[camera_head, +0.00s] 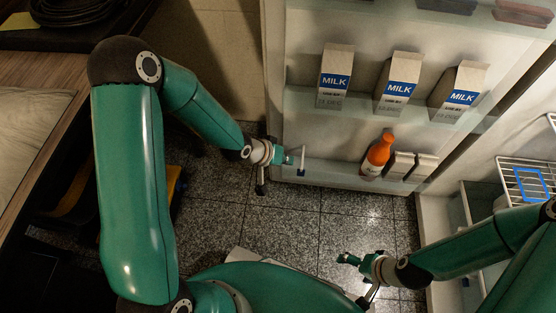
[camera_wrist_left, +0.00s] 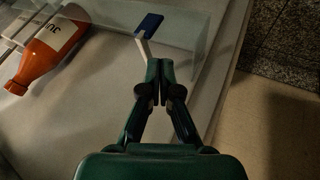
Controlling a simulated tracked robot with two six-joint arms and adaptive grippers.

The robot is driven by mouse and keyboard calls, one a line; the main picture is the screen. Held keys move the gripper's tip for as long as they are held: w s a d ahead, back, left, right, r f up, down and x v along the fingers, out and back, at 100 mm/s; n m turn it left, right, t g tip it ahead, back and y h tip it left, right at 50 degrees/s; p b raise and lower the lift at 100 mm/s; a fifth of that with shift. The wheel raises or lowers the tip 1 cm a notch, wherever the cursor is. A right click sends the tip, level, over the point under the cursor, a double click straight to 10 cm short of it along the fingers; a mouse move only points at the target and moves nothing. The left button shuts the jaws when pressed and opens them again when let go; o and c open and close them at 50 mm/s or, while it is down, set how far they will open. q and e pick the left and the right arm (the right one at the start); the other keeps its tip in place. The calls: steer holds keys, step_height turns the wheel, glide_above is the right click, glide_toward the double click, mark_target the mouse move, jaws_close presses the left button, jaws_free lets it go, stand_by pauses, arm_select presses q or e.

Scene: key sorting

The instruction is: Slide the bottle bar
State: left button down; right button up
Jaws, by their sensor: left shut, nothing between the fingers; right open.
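The bottle bar (camera_head: 302,160) is a thin white bar with a blue end, at the left part of the lower fridge-door shelf (camera_head: 335,173). In the left wrist view the bar's blue end (camera_wrist_left: 149,24) is just beyond my fingertips. My left gripper (camera_head: 289,157) is shut and empty, close beside the bar; I cannot tell if they touch. It also shows in the left wrist view (camera_wrist_left: 159,70). An orange bottle (camera_head: 377,157) stands further right on that shelf and shows at the upper left of the wrist view (camera_wrist_left: 40,58). My right gripper (camera_head: 350,260) is open and empty, low over the floor.
Two small cartons (camera_head: 402,165) stand right of the bottle. Three milk cartons (camera_head: 398,83) stand on the shelf above. A wire rack (camera_head: 520,180) is in the fridge at right. The speckled floor (camera_head: 290,222) between the arms is clear.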

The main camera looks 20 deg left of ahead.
mark_target(302, 161)
arm_select(q)
steer(key=b+x, duration=0.1)
steer(key=x, duration=0.3)
arm_select(e)
steer(key=shift+f, duration=0.85)
